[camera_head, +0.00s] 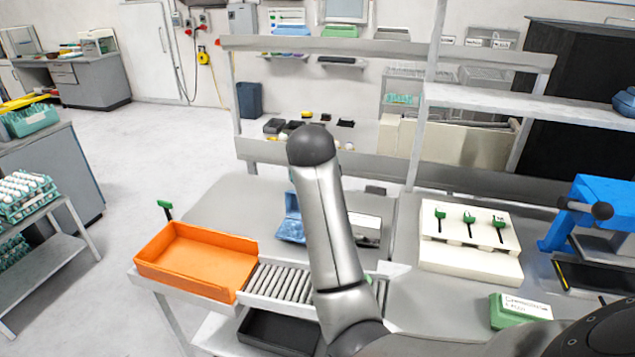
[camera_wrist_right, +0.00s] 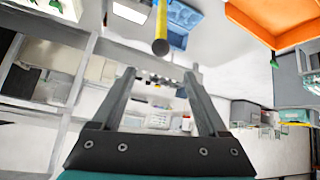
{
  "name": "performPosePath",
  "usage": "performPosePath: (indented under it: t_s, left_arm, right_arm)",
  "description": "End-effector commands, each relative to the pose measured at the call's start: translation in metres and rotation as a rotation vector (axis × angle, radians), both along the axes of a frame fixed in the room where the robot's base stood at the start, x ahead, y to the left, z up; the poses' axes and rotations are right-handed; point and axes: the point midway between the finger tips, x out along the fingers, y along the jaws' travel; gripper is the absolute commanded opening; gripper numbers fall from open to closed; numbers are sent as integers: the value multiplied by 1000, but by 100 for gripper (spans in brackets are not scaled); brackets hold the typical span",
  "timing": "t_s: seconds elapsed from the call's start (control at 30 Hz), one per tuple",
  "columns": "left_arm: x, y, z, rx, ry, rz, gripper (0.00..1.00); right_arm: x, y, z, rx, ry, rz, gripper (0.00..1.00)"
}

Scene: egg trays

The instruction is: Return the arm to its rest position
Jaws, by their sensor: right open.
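My right arm (camera_head: 330,230) rises from the lower right in the head view. It is bent, with its dark rounded joint above the workbench. My right gripper is not visible in the head view. In the right wrist view my right gripper (camera_wrist_right: 160,75) has its two fingers apart, with nothing between them. It is in the air, clear of the bench things. My left gripper is in neither view.
An orange tray (camera_head: 197,262) sits at the bench's left end beside a roller strip (camera_head: 280,283). A white block with green-handled tools (camera_head: 470,260) and a blue device (camera_head: 590,210) stand at the right. Egg trays (camera_head: 25,197) are on a cart at the left.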

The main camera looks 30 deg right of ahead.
Motion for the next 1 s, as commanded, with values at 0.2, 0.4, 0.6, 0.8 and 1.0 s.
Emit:
performPosePath:
  t_s: [0.2, 0.4, 0.6, 0.8, 1.0]
  left_arm:
    - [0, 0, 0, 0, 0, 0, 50]
    - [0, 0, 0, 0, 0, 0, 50]
    - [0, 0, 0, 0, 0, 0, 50]
    - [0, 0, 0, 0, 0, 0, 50]
    - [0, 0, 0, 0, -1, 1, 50]
  right_arm:
    - [0, 0, 0, 0, 0, 0, 77]
    - [-7, 3, -12, -7, 17, 15, 77]
    - [-46, 23, -63, -29, 93, 107, 77]
    - [-104, 57, -116, -30, 188, 246, 77]
    - [-172, 95, -157, 4, 282, 392, 77]
